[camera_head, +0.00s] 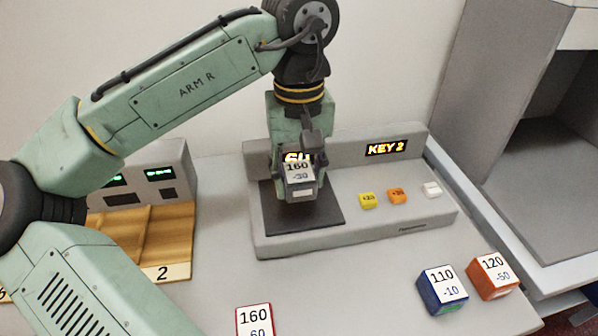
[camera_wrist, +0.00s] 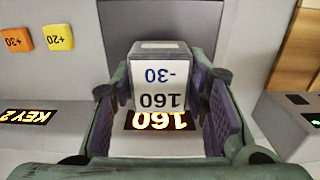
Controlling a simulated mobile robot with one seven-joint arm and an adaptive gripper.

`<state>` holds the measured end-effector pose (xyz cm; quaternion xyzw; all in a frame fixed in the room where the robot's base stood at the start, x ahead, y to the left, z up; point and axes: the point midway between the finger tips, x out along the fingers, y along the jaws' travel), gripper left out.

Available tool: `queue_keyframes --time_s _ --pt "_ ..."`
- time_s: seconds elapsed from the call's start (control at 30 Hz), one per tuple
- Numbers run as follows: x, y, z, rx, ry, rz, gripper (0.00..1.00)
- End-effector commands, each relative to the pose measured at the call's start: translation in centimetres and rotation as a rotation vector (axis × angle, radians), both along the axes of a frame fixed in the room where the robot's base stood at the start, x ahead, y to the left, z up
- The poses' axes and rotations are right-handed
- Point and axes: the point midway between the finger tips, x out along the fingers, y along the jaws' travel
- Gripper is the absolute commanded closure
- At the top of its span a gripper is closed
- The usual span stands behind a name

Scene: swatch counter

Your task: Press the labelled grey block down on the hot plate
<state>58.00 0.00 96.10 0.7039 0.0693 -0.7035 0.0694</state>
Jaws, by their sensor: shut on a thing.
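The grey console also carries yellow (camera_head: 367,200), orange (camera_head: 397,195) and white (camera_head: 431,189) keys, and a KEY 2 display (camera_head: 386,148). Blue (camera_head: 443,288), orange-brown (camera_head: 493,275) and red-edged (camera_head: 254,320) labelled blocks lie in front. A wooden rack (camera_head: 150,232) stands left. The counter between is clear.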

Motion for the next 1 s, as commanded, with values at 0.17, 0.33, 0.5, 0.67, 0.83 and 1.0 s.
queue_keyframes --time_s 0.17,0.33,0.5,0.67,0.83,1.0 --pt "0.0 0.0 -0.4 0.000 0.000 0.000 0.88" --pt "0.0 0.0 -0.7 0.000 0.001 -0.001 0.88" --pt "0.0 0.0 -1.1 0.000 0.001 -0.001 0.88" --pt "0.0 0.0 -1.4 0.000 0.001 -0.001 0.88" --pt "0.0 0.0 -1.7 0.000 0.000 0.000 0.88" --pt "0.0 0.0 -2.1 0.000 0.000 0.000 0.88"
